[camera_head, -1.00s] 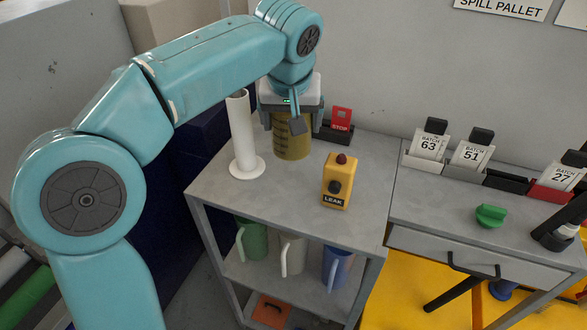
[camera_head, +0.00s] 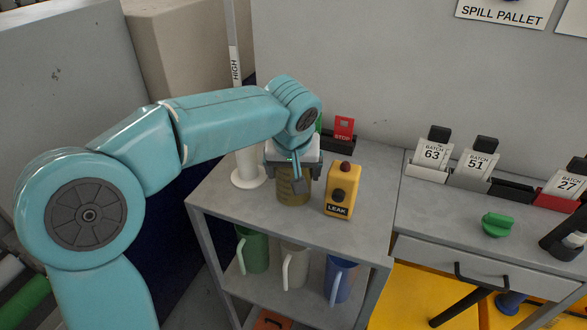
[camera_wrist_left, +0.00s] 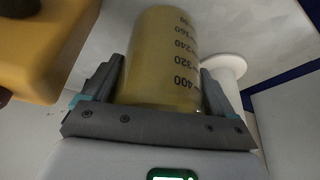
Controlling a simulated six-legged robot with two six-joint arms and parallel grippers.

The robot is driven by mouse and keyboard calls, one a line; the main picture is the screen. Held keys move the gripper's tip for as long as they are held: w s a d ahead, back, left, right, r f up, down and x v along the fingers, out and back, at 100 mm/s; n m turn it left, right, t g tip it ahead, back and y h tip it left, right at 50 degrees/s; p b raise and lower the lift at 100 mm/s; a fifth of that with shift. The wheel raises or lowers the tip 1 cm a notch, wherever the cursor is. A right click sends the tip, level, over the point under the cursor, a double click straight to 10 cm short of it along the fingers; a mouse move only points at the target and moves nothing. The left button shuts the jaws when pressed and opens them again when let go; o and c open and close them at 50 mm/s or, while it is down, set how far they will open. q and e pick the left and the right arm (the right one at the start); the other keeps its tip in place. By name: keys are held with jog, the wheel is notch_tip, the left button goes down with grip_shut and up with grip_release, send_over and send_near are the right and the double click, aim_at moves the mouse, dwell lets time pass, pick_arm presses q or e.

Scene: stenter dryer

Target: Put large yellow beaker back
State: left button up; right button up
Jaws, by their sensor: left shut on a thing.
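The large yellow beaker (camera_head: 293,190) is on the grey cart top, or just above it; I cannot tell which. It is just left of the yellow leak box. My left gripper (camera_head: 296,172) is shut on it from above and hides its upper part. In the left wrist view the beaker (camera_wrist_left: 160,60), with black graduation marks, sits between the two fingers of the left gripper (camera_wrist_left: 160,95). My right gripper is not in view.
The yellow leak box (camera_head: 342,190) stands close right of the beaker. A white cylinder on a round base (camera_head: 248,170) stands left. A red stop card (camera_head: 344,128) is behind. Green, white and blue jugs (camera_head: 340,278) stand on the lower shelf. The cart's front top is clear.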

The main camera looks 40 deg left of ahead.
pick_arm(q)
jog(key=o, duration=1.2)
jog(key=shift+f, duration=0.1)
jog(key=shift+r+p, duration=0.3)
jog(key=shift+r, duration=0.2)
jog(key=p+v, duration=0.1)
jog(key=v, duration=1)
jog(key=shift+s+d+r, duration=0.1)
jog(key=shift+r, duration=0.1)
